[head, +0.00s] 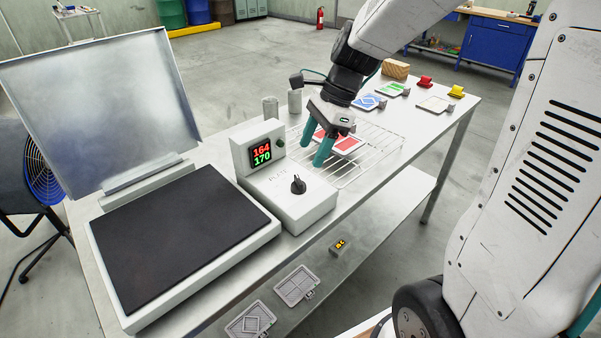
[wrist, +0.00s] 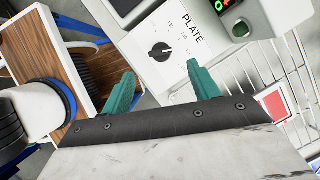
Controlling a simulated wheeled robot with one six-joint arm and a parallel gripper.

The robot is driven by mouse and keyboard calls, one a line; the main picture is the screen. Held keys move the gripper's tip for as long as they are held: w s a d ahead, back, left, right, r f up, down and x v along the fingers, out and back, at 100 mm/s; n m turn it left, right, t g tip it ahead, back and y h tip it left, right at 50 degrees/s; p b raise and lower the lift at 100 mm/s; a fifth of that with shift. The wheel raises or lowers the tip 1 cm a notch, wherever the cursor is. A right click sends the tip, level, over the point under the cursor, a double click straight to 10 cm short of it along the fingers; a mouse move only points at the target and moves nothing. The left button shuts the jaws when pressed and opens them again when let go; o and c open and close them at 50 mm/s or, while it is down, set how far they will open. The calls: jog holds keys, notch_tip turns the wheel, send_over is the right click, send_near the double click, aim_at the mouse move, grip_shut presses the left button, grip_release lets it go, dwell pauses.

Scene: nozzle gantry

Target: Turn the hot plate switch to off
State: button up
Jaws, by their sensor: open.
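The hot plate switch is a black rotary knob (head: 298,184) on the sloped top of a white control box (head: 306,208). In the wrist view the knob (wrist: 161,52) sits beyond my fingertips, under the word PLATE, with small marks around it. A display (head: 262,152) on the box reads 164 in red over 170 in green. The hot plate (head: 185,228) is a dark flat slab with its lid (head: 95,110) raised. My gripper (head: 315,154) has teal fingers, is open and empty, and is above and behind the knob, apart from it. In the wrist view its fingers (wrist: 165,85) are spread.
A wire rack (head: 375,150) with a red and white card (head: 347,144) lies right of the box. Two grey cylinders (head: 294,102) stand behind it. Coloured cards and a wooden block (head: 396,69) are at the table's far end. A lower shelf (head: 385,220) holds metal moulds (head: 297,285).

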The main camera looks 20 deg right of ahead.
aim_at(298, 179)
jog(key=x, duration=0.7)
jog(key=shift+a+f, duration=0.1)
jog(key=shift+f, duration=0.2)
jog(key=c, duration=1)
